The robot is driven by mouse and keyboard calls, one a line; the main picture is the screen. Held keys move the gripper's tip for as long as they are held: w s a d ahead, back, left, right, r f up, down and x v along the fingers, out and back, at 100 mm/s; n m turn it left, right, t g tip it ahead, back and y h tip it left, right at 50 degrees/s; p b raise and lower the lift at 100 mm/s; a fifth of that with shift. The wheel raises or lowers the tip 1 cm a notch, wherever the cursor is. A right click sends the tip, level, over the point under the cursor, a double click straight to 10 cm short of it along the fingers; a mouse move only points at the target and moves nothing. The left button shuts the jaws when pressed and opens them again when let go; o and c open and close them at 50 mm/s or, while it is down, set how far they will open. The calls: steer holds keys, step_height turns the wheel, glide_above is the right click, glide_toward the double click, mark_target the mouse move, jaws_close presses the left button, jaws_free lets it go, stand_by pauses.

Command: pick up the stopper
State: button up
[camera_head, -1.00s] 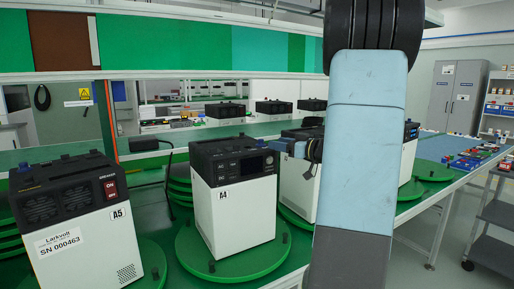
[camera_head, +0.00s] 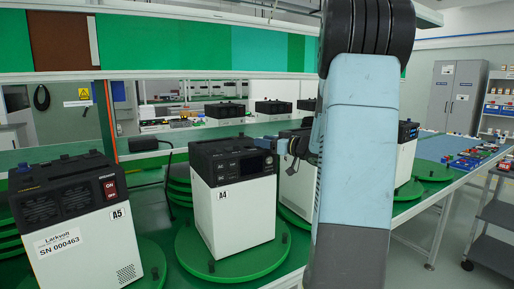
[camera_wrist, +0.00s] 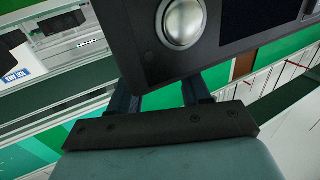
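No part is clearly marked as the stopper. Small dark pegs stand on the green turntables around the units, one at the right of unit A4 (camera_head: 285,237) and one at its front (camera_head: 211,267); I cannot tell if one of these is the stopper. My gripper (camera_head: 282,147) is at the upper right edge of the black-topped white unit A4 (camera_head: 236,212). In the wrist view, my gripper's two fingers (camera_wrist: 160,95) are apart, with nothing seen between them. They reach a dark panel with a silver knob (camera_wrist: 182,22); their tips are hard to make out.
Unit A5 (camera_head: 85,240) stands at the left on its own green turntable. Another white unit (camera_head: 298,188) stands behind my arm, with more units further back. Coloured small parts (camera_head: 470,158) lie on the bench at the right. A grey cart (camera_head: 495,215) stands beyond the bench.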

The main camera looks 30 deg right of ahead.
jaws_close()
stand_by(0.3)
